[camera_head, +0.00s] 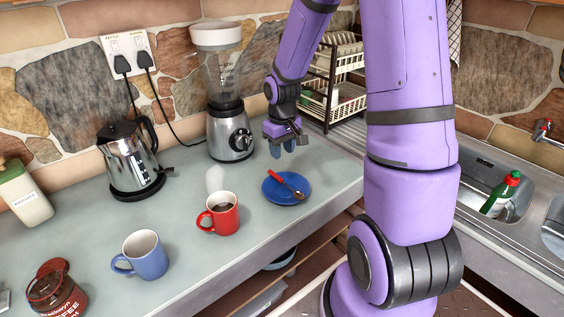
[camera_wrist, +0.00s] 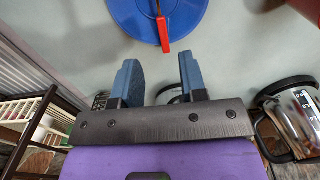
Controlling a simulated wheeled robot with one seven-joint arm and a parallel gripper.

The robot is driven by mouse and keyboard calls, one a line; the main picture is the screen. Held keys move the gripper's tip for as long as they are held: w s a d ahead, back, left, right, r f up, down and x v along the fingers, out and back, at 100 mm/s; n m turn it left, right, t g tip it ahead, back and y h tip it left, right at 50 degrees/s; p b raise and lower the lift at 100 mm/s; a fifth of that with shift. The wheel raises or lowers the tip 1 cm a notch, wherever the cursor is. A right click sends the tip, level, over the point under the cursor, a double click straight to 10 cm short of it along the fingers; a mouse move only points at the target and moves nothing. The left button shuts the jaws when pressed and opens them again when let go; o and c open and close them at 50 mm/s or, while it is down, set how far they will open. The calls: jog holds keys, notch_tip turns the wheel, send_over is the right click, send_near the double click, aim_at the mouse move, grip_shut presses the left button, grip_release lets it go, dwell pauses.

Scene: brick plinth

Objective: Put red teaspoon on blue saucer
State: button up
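The red teaspoon (camera_head: 287,184) lies across the blue saucer (camera_head: 270,195) on the counter. In the wrist view, the teaspoon's red handle (camera_wrist: 163,34) reaches the rim of the saucer (camera_wrist: 128,18) nearest my gripper; the rest of the spoon is cut off by the frame edge. My gripper (camera_head: 284,149) is behind and above the saucer in the head view, apart from the spoon. In the wrist view, my gripper's blue fingers (camera_wrist: 158,72) are spread with nothing between them.
A red mug (camera_head: 224,220) stands left of the saucer, with a blue mug (camera_head: 148,262) further left. A blender (camera_head: 230,130) and kettle (camera_head: 133,160) stand along the wall. A dish rack (camera_head: 335,85) is behind, and a sink (camera_head: 490,190) lies right.

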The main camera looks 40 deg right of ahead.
jog(key=s+a+r+t, duration=0.1)
jog(key=s+a+r, duration=0.15)
jog(key=r, duration=0.35)
jog(key=s+a+r+t+h, duration=0.1)
jog(key=s+a+r, duration=0.15)
jog(key=r, duration=0.45)
jog(key=s+a+r+t, duration=0.1)
jog(key=s+a+r, duration=0.1)
jog(key=s+r, duration=0.3)
jog(key=s+a+r+t+y, duration=0.1)
jog(key=s+a+r, duration=0.3)
jog(key=s+r, duration=0.4)
jog(key=shift+s+t, duration=0.6)
jog(key=shift+s, duration=1.35)
jog(key=shift+r, duration=0.1)
